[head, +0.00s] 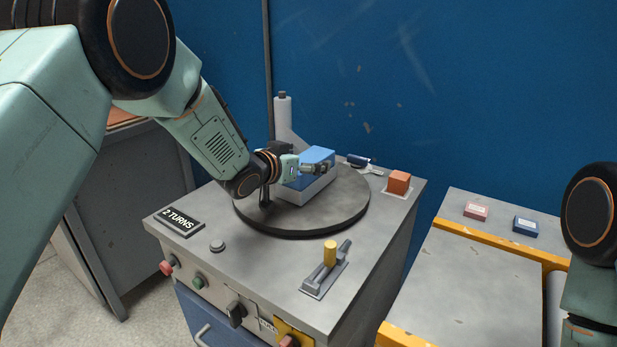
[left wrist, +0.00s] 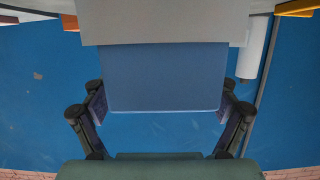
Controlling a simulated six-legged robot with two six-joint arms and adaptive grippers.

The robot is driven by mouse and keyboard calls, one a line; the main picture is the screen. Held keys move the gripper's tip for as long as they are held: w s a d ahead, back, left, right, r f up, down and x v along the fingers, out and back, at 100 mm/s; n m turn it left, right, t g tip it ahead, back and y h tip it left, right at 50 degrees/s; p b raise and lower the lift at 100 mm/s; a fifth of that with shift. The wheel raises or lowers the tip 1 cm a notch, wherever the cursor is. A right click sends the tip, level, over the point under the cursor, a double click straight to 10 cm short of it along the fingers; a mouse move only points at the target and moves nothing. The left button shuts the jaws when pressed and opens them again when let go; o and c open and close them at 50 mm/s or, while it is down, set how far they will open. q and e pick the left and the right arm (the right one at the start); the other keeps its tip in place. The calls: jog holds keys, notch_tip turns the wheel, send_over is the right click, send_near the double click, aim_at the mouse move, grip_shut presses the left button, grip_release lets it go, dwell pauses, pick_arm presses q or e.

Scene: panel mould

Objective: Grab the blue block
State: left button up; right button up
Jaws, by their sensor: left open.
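The blue block (head: 318,155) sits on a pale grey holder (head: 312,190) on the round dark turntable (head: 345,215). My left gripper (head: 294,182) is at the block's near side and partly covers it in the head view. The gripper is open and holds nothing. My right gripper is out of view; only part of that arm shows at the right edge.
A pale post (head: 284,118) stands behind the turntable. An orange block (head: 399,182), a lever with a yellow knob (head: 330,254) and a "2 TURNS" sign (head: 174,221) are on the cabinet top. A yellow-edged table (head: 480,270) stands at right.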

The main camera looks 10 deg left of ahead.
pick_arm(q)
jog(key=shift+w+d+f, duration=0.15)
jog(key=shift+w+f, duration=0.1)
jog(key=shift+w, duration=0.2)
jog(key=shift+w+f, duration=0.1)
jog(key=shift+w, duration=0.2)
jog(key=shift+s, duration=0.1)
jog(key=shift+c, duration=0.7)
jog(key=c, duration=1.6)
jog(key=shift+r, duration=0.25)
grip_shut()
